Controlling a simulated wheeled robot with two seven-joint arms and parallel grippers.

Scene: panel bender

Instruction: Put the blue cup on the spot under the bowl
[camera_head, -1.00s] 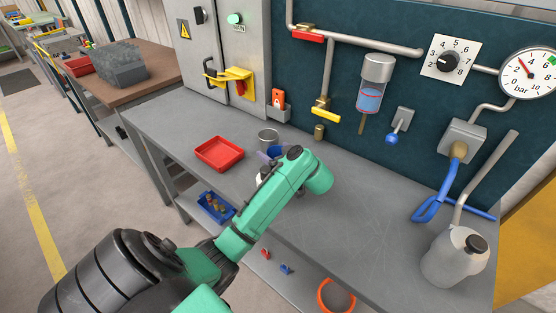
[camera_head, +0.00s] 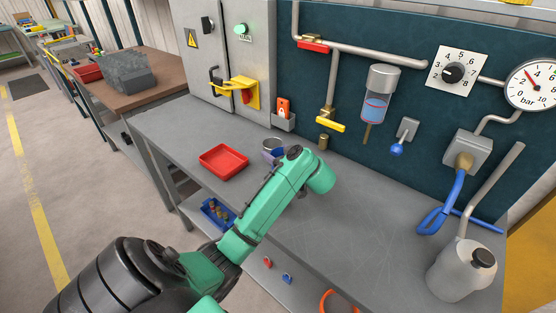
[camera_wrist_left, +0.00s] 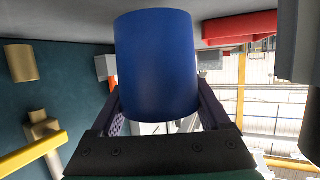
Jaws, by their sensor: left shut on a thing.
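My left gripper (camera_wrist_left: 162,115) is shut on the blue cup (camera_wrist_left: 155,65), which fills the upper middle of the left wrist view between the two fingers. The bench under the bowl is bare. My right gripper is not in view.
A red tray (camera_head: 224,161) lies left of my gripper. A yellow-handled valve (camera_head: 331,124) and a blue-knobbed lever (camera_head: 398,149) stick out of the panel. A grey jug (camera_head: 463,272) stands at the right end. The middle of the bench (camera_head: 360,215) is clear.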

